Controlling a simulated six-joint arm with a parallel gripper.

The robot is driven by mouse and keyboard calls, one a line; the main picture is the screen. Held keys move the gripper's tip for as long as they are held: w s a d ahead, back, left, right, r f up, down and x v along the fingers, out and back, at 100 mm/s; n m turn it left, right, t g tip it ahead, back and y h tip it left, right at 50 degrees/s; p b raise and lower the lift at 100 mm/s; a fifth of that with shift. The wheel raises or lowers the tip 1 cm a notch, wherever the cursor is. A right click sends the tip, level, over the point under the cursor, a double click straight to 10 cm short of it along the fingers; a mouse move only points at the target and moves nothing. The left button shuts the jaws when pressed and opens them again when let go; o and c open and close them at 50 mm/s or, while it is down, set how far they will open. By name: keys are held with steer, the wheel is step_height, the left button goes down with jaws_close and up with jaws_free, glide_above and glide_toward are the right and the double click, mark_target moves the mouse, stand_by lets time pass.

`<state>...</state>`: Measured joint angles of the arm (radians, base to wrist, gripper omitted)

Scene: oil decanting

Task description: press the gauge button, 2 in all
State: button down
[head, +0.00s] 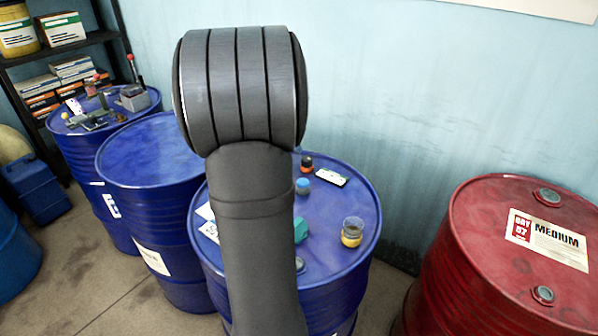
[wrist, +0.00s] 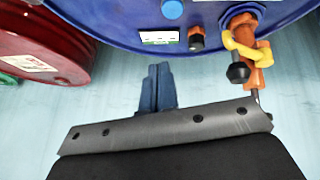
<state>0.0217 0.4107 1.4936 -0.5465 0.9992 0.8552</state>
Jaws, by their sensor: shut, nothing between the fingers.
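My gripper (wrist: 158,72) is shut and empty in the wrist view, its blue-grey fingertips together, just short of the blue drum's rim and apart from it. On the blue drum (wrist: 110,15) lies a small white rectangular piece with a dark strip (wrist: 160,37), which may be the gauge; it also shows in the head view (head: 331,177). Beside it is a small orange and black piece (wrist: 196,38), also in the head view (head: 306,163). I cannot tell which part is the button. In the head view my arm hides the gripper.
The drum top also carries a blue cap (head: 303,186), a glass with yellow contents (head: 352,232) and a teal piece (head: 300,230). An orange fitting with a yellow handle (wrist: 240,45) is at its rim. A red drum (head: 470,255) stands right; another blue drum (head: 150,150) stands left.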

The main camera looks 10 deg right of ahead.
steer(key=shift+w+d+f+n+t+h, duration=0.25)
steer(key=shift+w+d+f+n+h, duration=0.3)
steer(key=shift+w+f+n+h, duration=0.25)
steer(key=shift+w+d+f+n+t+h, duration=0.25)
steer(key=shift+w+d+f+n+h, duration=0.35)
steer(key=shift+w+f+n, duration=0.3)
steer(key=shift+r, duration=0.15)
steer(key=shift+f, duration=4.4)
steer(key=shift+f, duration=0.1)
steer(key=shift+f, duration=0.3)
steer(key=shift+f, duration=0.4)
steer(key=shift+r, duration=0.85)
